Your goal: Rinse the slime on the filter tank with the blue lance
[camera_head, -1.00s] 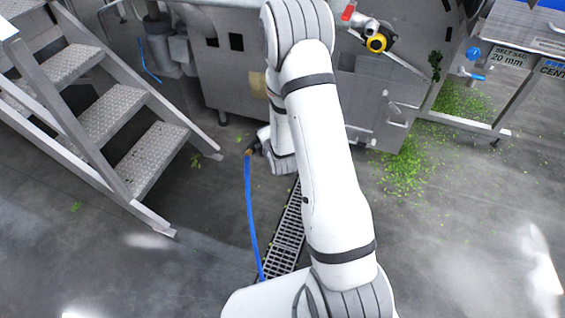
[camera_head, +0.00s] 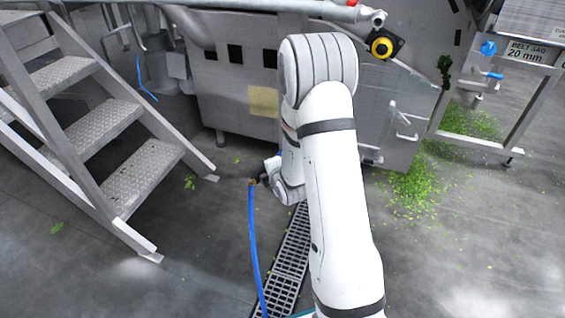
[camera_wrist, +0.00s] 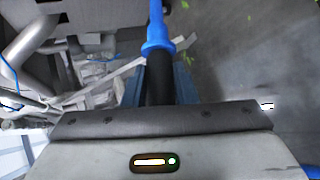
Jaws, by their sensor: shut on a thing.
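My gripper (camera_wrist: 159,82) is shut on the lance (camera_wrist: 156,35), whose dark grip lies between the fingers. The lance's blue front part points away from the wrist, and its far tip is out of the wrist view. In the head view my arm hides most of the gripper and lance. A blue hose (camera_head: 254,240) hangs from a brass-coloured fitting beside my wrist. A grey metal tank body (camera_head: 225,85) stands behind the arm. A flat yellowish patch (camera_head: 264,101) shows on its front, left of my arm; I cannot tell if it is the slime. No spray shows.
Metal steps (camera_head: 140,175) stand at the left. A floor drain grate (camera_head: 290,262) runs beneath my arm. Green leaf scraps (camera_head: 415,185) lie on the floor at the right, near a metal frame (camera_head: 520,125). The floor at the front left is mostly clear.

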